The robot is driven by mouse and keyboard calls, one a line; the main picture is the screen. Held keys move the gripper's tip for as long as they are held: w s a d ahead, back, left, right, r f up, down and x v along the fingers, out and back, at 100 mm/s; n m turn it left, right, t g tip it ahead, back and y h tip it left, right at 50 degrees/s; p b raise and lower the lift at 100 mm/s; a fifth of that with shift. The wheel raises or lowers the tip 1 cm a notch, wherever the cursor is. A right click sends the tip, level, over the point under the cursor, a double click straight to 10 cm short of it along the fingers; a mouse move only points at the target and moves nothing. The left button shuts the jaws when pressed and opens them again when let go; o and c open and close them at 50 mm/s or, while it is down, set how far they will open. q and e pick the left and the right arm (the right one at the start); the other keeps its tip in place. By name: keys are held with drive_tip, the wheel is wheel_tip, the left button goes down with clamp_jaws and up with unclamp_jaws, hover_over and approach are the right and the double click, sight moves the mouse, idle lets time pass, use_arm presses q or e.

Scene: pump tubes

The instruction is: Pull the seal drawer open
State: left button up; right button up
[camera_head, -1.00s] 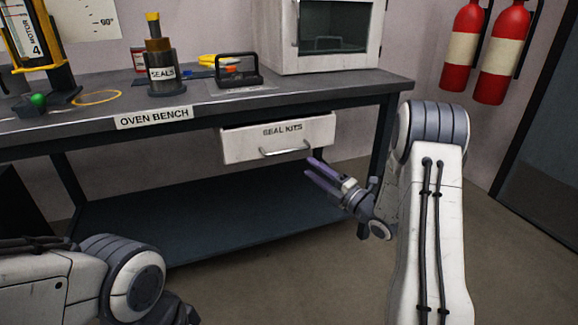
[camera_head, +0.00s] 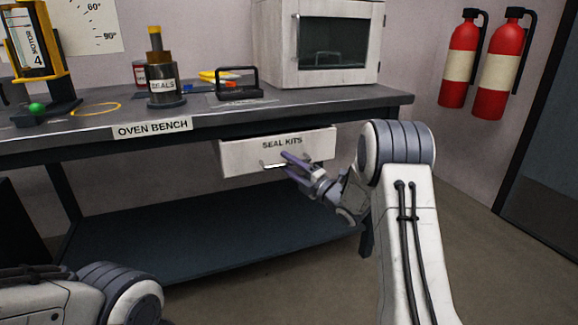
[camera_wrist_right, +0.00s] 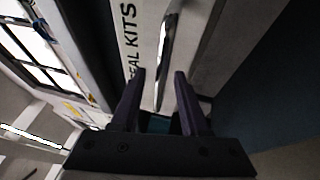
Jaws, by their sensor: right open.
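The seal drawer (camera_head: 237,157) is a white front labelled "SEAL KITS" under the oven bench, with a metal bar handle (camera_head: 273,166). It appears to stand slightly out from the bench. My right gripper (camera_head: 284,163) is open at the handle's right part, its purple fingers pointing at the drawer. In the right wrist view the handle (camera_wrist_right: 165,62) runs between and beyond the two open fingers (camera_wrist_right: 158,75); whether they touch it I cannot tell. My left arm shows at the lower left of the head view, but its gripper is outside the picture.
The oven bench (camera_head: 345,103) carries a white oven (camera_head: 335,50), a seals canister (camera_head: 165,85), a black-handled tray (camera_head: 238,85) and a motor stand (camera_head: 30,60). A dark lower shelf (camera_head: 200,225) lies below. Fire extinguishers (camera_head: 500,65) hang at the right. The floor in front is clear.

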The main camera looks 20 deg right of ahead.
clamp_jaws()
idle(1.3)
